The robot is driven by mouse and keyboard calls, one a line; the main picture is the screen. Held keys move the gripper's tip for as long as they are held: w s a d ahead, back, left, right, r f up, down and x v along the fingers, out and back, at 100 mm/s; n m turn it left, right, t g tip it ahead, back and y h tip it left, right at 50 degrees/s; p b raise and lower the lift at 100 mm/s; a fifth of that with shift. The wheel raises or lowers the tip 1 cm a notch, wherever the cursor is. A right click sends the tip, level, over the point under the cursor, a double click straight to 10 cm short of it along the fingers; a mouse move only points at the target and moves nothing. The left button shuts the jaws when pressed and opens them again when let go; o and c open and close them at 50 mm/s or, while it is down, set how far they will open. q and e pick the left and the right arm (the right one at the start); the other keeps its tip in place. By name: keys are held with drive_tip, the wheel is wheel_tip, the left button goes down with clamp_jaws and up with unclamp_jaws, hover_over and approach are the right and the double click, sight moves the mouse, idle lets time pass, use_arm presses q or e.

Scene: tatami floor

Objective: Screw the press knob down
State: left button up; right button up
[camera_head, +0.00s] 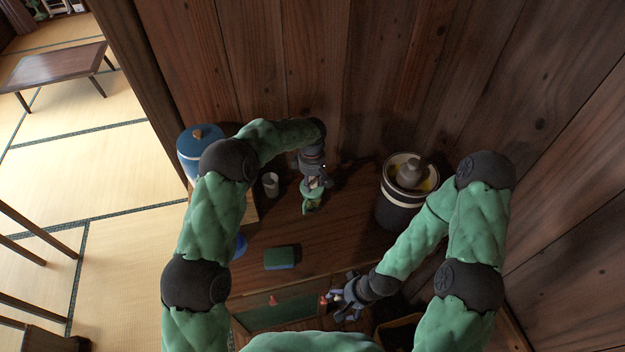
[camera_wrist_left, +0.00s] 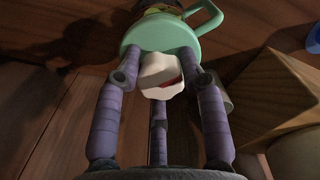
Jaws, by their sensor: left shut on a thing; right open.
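The press (camera_head: 311,204) is a small green thing standing on the wooden counter (camera_head: 330,240). The left wrist view shows its green lid (camera_wrist_left: 160,36) and a looped green handle (camera_wrist_left: 211,16). The white press knob (camera_wrist_left: 160,72), with a red mark, sits at the lid. My left gripper (camera_head: 313,184) is above the press, pointing down, its purple fingers (camera_wrist_left: 160,85) shut around the knob. The press's lower part is mostly hidden. My right gripper (camera_head: 338,297) is open and empty near the front of the counter, away from the press.
A dark crock (camera_head: 398,210) with a grey stone stands right of the press. A small cup (camera_head: 270,181) and a blue jar (camera_head: 197,145) stand left. A green-topped sponge (camera_head: 281,257) lies in front. A wooden block (camera_wrist_left: 275,90) shows in the wrist view. A wooden wall stands behind.

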sight(312, 180)
use_arm(q)
drive_tip(key=m, duration=0.2)
drive_tip(key=f+m, duration=0.1)
drive_tip(key=m, duration=0.2)
drive_tip(key=shift+s+f+m, duration=0.15)
drive_tip(key=shift+s+m, duration=0.1)
drive_tip(key=shift+m, duration=0.05)
drive_tip(key=m, duration=0.5)
drive_tip(key=shift+m, duration=0.3)
drive_tip(key=o, duration=0.8)
drive_tip(key=shift+a+f, duration=0.1)
drive_tip(key=shift+o, duration=0.2)
drive_tip(key=shift+w+r+p, duration=0.15)
drive_tip(key=shift+r+p, duration=0.6)
drive_tip(key=shift+r, duration=0.75)
drive_tip(key=shift+w+r+p, duration=0.15)
drive_tip(key=shift+r+p, duration=0.6)
drive_tip(key=shift+r, duration=0.7)
drive_tip(key=shift+r+p, duration=0.9)
drive_tip(key=shift+r, duration=1.1)
